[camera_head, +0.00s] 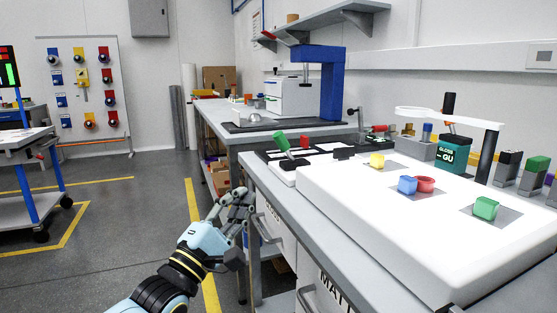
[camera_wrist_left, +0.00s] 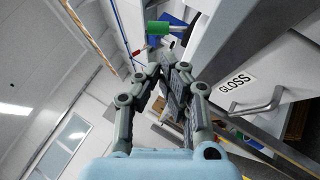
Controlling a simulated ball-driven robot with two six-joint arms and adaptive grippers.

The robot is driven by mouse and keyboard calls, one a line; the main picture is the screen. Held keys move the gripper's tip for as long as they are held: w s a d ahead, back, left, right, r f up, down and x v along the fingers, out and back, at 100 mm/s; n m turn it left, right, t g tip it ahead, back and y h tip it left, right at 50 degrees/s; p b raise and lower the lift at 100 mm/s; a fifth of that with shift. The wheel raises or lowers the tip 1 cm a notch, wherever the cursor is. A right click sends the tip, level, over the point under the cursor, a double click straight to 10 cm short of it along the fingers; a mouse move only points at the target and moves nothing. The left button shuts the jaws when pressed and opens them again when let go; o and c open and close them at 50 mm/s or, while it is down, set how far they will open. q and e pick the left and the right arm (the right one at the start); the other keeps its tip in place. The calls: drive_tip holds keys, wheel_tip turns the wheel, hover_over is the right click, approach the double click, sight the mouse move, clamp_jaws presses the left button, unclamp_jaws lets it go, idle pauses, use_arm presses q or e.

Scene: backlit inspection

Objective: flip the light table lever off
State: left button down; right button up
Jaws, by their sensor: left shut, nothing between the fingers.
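The white light table (camera_head: 400,235) lies on the grey bench, its top glowing. A lever with a green handle (camera_head: 281,143) stands on a small box at its far left end and leans up to the left. The green handle also shows in the left wrist view (camera_wrist_left: 158,28), beyond my fingertips. My left gripper (camera_head: 240,196) is shut and empty, in front of the bench's side, below and to the left of the lever and apart from it. It fills the middle of the left wrist view (camera_wrist_left: 168,72). My right gripper is not in view.
On the light table lie a yellow block (camera_head: 377,160), a blue block (camera_head: 407,185), a red ring (camera_head: 426,184) and a green block (camera_head: 486,207). Drawer handles (camera_head: 266,231) stick out near my left gripper.

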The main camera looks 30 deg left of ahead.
sight(279, 146)
use_arm(q)
drive_tip(key=b+x, duration=0.1)
drive_tip(key=x, duration=1.3)
drive_tip(key=shift+f, duration=0.1)
